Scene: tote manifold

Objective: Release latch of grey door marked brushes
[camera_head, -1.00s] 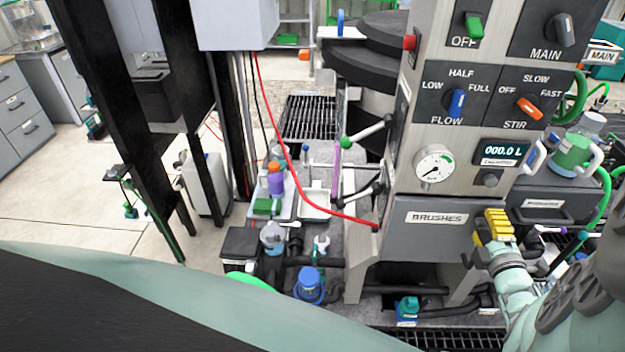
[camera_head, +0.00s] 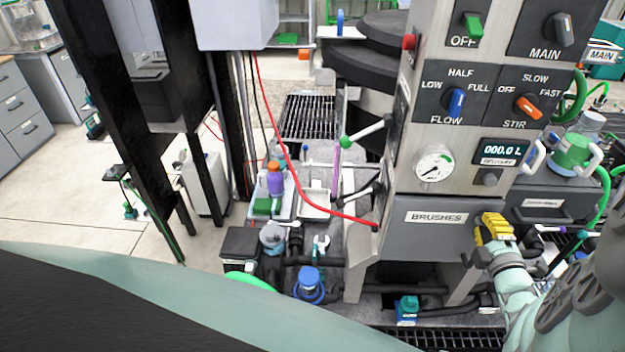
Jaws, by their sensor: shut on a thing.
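The grey door (camera_head: 425,236) marked BRUSHES is on the lower front of the steel control column and looks closed. Its white label (camera_head: 437,217) is near the top. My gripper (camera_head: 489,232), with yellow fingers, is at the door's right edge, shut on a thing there. The latch is mostly hidden behind the fingers; a small dark part (camera_head: 467,259) shows just left of and below them. My pale green arm comes in from the lower right.
A red cable (camera_head: 290,165) runs down to the column near the door's upper left. Above the door are a round gauge (camera_head: 433,167) and knobs. Black pipes and a blue valve (camera_head: 309,283) lie below left. A dark drawer (camera_head: 546,205) is at right.

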